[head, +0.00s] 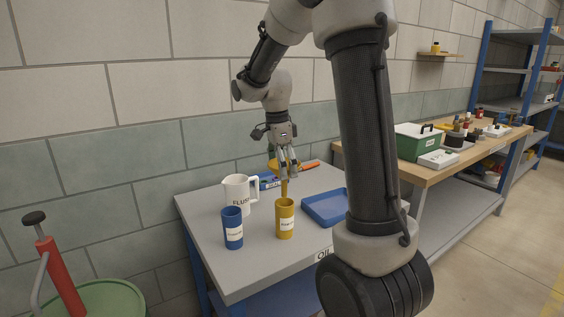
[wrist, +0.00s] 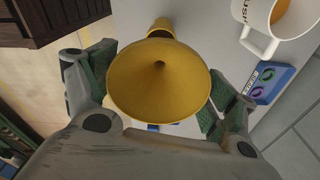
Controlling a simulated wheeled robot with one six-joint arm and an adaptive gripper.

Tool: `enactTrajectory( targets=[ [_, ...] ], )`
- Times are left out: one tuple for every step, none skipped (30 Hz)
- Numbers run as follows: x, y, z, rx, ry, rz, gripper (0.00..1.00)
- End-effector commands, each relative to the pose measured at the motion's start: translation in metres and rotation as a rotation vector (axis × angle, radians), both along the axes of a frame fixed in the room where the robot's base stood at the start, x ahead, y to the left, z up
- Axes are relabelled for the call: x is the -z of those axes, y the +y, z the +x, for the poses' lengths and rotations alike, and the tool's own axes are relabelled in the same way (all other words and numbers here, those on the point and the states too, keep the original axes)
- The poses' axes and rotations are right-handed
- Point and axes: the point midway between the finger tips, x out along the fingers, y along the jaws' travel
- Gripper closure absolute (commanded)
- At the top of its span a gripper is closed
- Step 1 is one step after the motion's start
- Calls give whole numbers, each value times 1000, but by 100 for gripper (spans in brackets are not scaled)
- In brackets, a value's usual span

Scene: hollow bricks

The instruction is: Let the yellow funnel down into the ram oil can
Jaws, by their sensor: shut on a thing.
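My gripper (head: 287,168) is shut on the yellow funnel (head: 284,187), which hangs with its spout down above the table. The wrist view shows the funnel's wide bowl (wrist: 160,80) between the green finger pads. A yellow can (head: 285,220) stands upright just below the spout in the head view. In the wrist view part of this can (wrist: 162,24) shows past the funnel's rim. A blue can (head: 233,230) stands to its left. The labels are too small to read, so I cannot tell which is the ram oil can. The spout tip's exact place over the rim is unclear.
A white jug (head: 238,191) stands close behind the blue can. A blue tray (head: 325,208) lies right of the yellow can. An orange-handled tool (head: 310,167) lies at the back. A workbench with a green box (head: 417,142) stands to the right.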

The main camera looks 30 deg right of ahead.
Motion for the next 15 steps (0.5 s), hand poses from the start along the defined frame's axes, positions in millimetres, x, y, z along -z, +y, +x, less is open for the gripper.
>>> enactTrajectory(
  targets=[
    [4,0,0,0,0,0,35],
    [6,0,0,0,0,0,35],
    [8,0,0,0,1,0,35],
    [11,0,0,0,2,0,35],
    [13,0,-1,0,2,0,35],
    [15,0,0,0,2,0,35],
    [17,0,0,0,1,0,35],
    [19,0,0,0,1,0,35],
    [22,0,0,0,1,0,35],
    [24,0,0,0,1,0,35],
    [26,0,0,0,1,0,35],
    [28,0,0,0,0,0,35],
    [30,0,0,0,0,0,35],
    [32,0,0,0,1,0,35],
    [35,0,-1,0,2,0,35]
  ],
)
